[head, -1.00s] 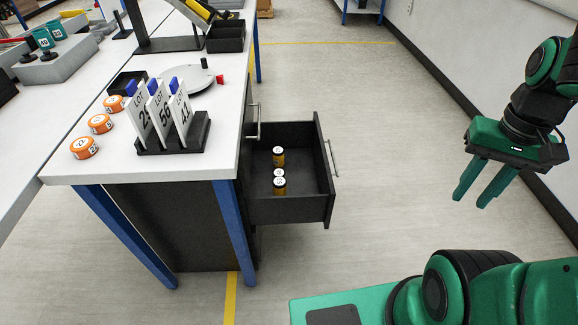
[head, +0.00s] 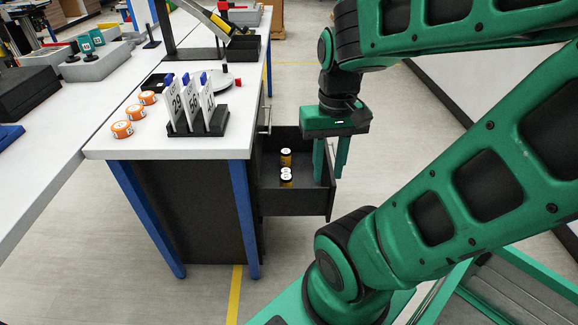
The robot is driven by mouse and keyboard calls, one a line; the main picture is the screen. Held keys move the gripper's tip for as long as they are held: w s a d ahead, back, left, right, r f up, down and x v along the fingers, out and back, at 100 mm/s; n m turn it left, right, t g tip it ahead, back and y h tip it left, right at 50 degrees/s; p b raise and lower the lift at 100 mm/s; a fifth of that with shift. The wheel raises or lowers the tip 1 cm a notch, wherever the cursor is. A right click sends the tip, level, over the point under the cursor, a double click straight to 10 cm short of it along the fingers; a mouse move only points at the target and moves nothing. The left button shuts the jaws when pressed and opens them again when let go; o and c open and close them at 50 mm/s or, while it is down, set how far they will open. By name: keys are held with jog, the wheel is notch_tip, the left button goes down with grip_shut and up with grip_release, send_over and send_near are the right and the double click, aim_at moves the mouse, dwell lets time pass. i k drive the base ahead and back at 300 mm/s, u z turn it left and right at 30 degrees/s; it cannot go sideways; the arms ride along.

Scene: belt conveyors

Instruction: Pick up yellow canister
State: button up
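Small yellow canisters with black bands and white tops stand upright in an open dark drawer (head: 295,207) under the white bench. One yellow canister (head: 286,160) is farther back. At least one more canister (head: 286,182) is nearer the front, and two white tops show close together there. My gripper (head: 330,176) is green, points down and is open and empty. It is over the right side of the drawer, to the right of the canisters and apart from them. The fingers hide part of the drawer's right wall and front.
The white bench (head: 190,143) has blue legs and borders the drawer on the left. On it are a black rack with numbered cards (head: 206,122), several orange discs (head: 122,129) and a turntable (head: 222,82). The floor to the right is partly hidden by my arm.

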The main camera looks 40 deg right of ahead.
aim_at(285, 153)
jog(key=u, duration=1.2)
jog(key=k, duration=2.05)
jog(key=z, duration=1.65)
jog(key=i, duration=1)
jog(key=u, duration=0.1)
